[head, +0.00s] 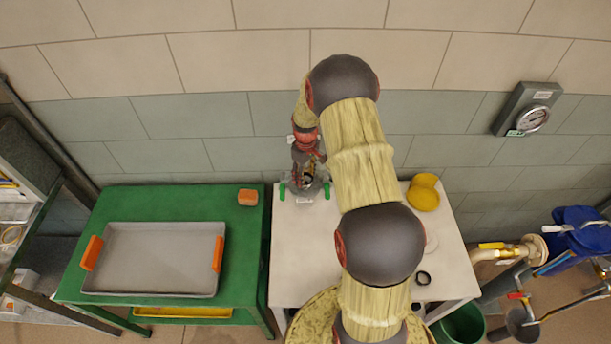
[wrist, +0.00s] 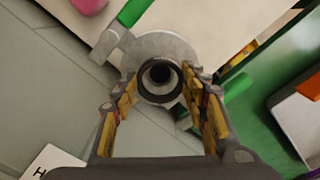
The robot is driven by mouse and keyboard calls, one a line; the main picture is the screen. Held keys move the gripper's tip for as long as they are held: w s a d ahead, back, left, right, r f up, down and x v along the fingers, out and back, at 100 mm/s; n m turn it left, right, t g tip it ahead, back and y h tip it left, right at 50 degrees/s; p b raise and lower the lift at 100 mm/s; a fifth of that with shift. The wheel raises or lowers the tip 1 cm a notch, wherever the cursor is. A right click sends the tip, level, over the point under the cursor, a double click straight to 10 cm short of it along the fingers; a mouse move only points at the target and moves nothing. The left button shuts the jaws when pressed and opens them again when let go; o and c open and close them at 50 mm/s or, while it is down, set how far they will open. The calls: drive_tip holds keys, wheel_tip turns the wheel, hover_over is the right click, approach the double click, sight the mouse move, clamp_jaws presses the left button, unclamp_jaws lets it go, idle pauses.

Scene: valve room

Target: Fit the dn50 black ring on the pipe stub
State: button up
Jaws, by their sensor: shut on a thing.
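My gripper (wrist: 161,92) points down over the pipe stub, its yellow-padded fingers shut on a black ring (wrist: 144,94). In the wrist view the ring lines up with the round grey pipe stub (wrist: 160,73), whose dark bore shows through it. I cannot tell whether the ring is around the stub or just above it. In the head view my gripper (head: 307,165) is over the grey fitting with green handles (head: 326,190) at the white table's back left, and hides much of it. No size marking on the ring is readable.
The white table (head: 295,255) also bears a yellow object (head: 424,193) and another black ring (head: 423,278) at its right side. A green table (head: 245,240) on the left holds a grey tray (head: 155,228) and an orange block (head: 248,197). The tiled wall is close behind.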

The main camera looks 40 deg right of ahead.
drive_tip(key=shift+f+b, duration=0.55)
drive_tip(key=shift+f, duration=0.5)
idle(2.2)
idle(0.3)
drive_tip(key=o, duration=0.9)
drive_tip(key=o, duration=0.5)
drive_tip(key=shift+r, duration=0.1)
drive_tip(key=shift+r+p, duration=2)
drive_tip(key=shift+r, duration=1.45)
drive_tip(key=shift+r, duration=0.1)
wheel_tip(320, 180, up, 12)
drive_tip(key=shift+f, duration=0.15)
